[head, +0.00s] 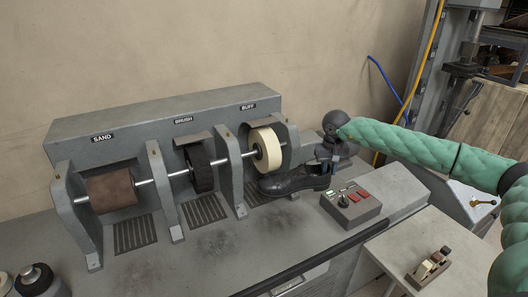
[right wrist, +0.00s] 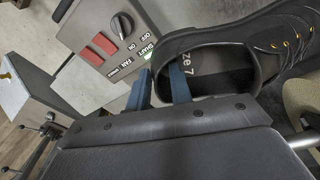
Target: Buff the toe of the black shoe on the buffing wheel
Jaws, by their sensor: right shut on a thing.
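The black shoe (head: 296,181) is held level at the buffing station, its toe pointing left just below the cream buffing wheel (head: 265,149) under the BUFF label. I cannot tell whether the toe touches the wheel. My right gripper (head: 325,163) is shut on the heel end of the shoe. In the right wrist view, the blue fingers (right wrist: 160,82) pinch the back wall of the shoe (right wrist: 230,68), one finger inside the opening and one outside. A cream edge, probably the wheel (right wrist: 303,95), shows at the right of that view. My left gripper is not in view.
A control box (head: 352,204) with a knob and red buttons stands right of the shoe. A black brush wheel (head: 199,167) and a brown sanding drum (head: 110,190) share the shaft, between grey brackets (head: 164,191). A small tool (head: 430,265) lies on the right-hand table.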

